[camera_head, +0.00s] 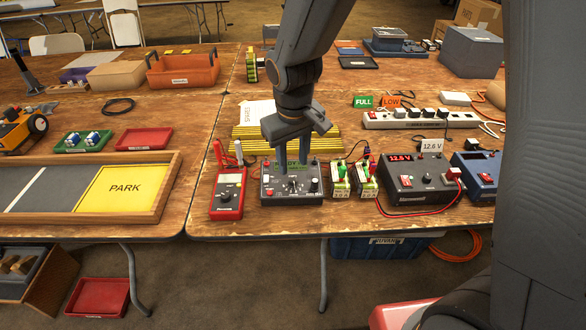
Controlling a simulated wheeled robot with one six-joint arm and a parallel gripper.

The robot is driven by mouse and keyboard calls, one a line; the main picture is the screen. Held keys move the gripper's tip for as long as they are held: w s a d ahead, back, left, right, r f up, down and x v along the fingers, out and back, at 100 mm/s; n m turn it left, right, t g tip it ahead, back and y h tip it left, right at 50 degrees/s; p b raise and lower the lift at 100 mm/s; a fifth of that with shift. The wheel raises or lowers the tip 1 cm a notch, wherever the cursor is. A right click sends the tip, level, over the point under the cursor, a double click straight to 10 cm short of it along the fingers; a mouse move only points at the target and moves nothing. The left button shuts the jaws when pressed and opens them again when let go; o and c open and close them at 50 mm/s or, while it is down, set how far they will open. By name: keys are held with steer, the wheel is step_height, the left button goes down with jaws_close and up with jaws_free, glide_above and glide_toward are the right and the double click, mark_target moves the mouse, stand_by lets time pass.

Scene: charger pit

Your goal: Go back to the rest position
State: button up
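My gripper (293,168) hangs from my arm, pointing down over a dark grey control box (272,191) with knobs and a small green-lit display. Its two fingers are apart, and part of the display shows between them. I see nothing held. The fingertips are in front of or just above the box's top face; I cannot tell whether they touch it. The fingers partly hide the display.
A red multimeter (228,194) stands left of the box. Two small battery units (340,183) and a dark power supply (418,180) reading 12.6 V stand right. A power strip (420,119) lies behind. A framed PARK board (85,219) is on the left table.

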steer(key=shift+s+r, duration=0.15)
steer(key=shift+r, duration=0.55)
steer(key=shift+d, duration=0.1)
steer(key=s+d+m+g, duration=0.1)
steer(key=s+d+m, duration=0.4)
steer(key=s+d, duration=0.9)
steer(key=shift+d+r+g, duration=0.15)
steer(key=shift+d+g, duration=0.2)
steer(key=shift+g, duration=0.05)
stand_by(0.6)
